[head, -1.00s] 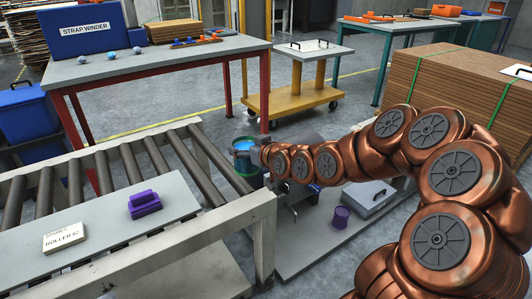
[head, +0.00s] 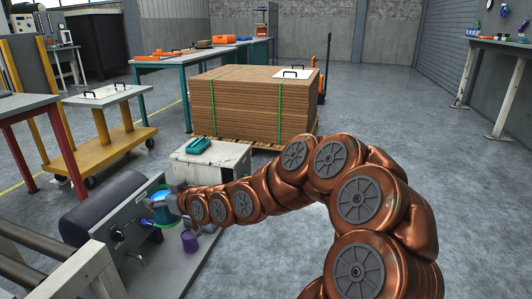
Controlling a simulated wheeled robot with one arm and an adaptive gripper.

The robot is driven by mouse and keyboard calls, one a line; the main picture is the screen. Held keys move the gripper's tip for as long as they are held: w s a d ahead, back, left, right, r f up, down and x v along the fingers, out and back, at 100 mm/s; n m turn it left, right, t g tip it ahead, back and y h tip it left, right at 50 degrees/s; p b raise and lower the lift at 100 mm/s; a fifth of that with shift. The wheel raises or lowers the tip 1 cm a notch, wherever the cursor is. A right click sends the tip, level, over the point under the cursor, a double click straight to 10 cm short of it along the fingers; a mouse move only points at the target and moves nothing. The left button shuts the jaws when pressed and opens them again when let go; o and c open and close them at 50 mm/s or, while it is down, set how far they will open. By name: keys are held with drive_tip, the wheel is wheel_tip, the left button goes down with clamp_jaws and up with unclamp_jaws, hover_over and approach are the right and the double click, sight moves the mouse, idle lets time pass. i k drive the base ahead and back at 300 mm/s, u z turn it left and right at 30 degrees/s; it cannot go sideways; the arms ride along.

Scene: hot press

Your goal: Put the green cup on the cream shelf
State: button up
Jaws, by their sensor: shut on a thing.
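My gripper (head: 170,203) is shut on the green cup (head: 161,217) at the lower left of the head view. The cup looks green at its side and bright blue near its top. My gripper partly hides it. It is in front of a grey machine with a dark roller. A low cream unit (head: 236,162) with a worn pale top stands behind my forearm and may be the cream shelf. A teal block-like thing (head: 200,146) lies on its top, toward the left. My arm hides part of its lower front.
A purple cup (head: 190,241) stands on a low grey platform below my gripper. The grey machine (head: 118,215) and the roller conveyor (head: 75,278) are at the lower left. Stacked cardboard (head: 250,108) stands behind the cream unit.

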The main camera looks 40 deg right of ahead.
sight(212, 151)
drive_tip(key=z, duration=0.65)
drive_tip(key=k, duration=0.85)
drive_tip(key=z, duration=0.95)
drive_tip(key=i, duration=2.45)
drive_tip(key=u, duration=0.55)
drive_tip(key=i, duration=1.15)
drive_tip(key=u, duration=1.7)
drive_tip(key=i, duration=0.75)
drive_tip(key=u, duration=0.6)
